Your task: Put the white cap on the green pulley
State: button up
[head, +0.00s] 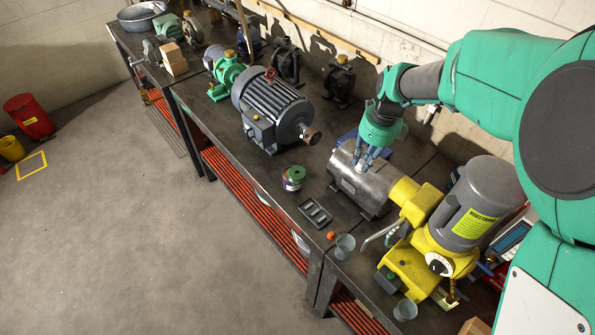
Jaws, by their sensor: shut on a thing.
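My gripper (362,164) points down over the grey cylindrical motor (347,182) on the bench. Its fingers are closed together on a small pale thing at their tips, which looks like the white cap but is too small to make out well. I cannot tell whether the fingertips touch the motor's top.
A yellow machine with a grey motor (480,200) stands close on the right. A large dark motor (270,108) and a green pump (225,75) stand to the left. A dark slotted tray (316,212) and a grey cup (344,246) are near the front edge.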

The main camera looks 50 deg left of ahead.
jog(key=s+a+f, duration=0.4)
jog(key=s+f, duration=0.1)
jog(key=s, duration=0.2)
jog(key=s+a+f+p, duration=0.1)
jog(key=s+a+f, duration=0.3)
jog(key=s+f, duration=0.2)
jog(key=shift+s+f, duration=0.2)
jog(key=shift+s, duration=1.05)
jog(key=shift+a, duration=0.1)
jog(key=p, duration=0.3)
send_over(297, 172)
jog(key=shift+s+d+f, duration=0.1)
jog(key=shift+d+f, duration=0.3)
jog(key=shift+f, duration=0.3)
jog(key=shift+a, duration=0.2)
jog(key=shift+f+p, duration=0.3)
jog(key=shift+f, duration=1.5)
jog(key=shift+f, duration=0.15)
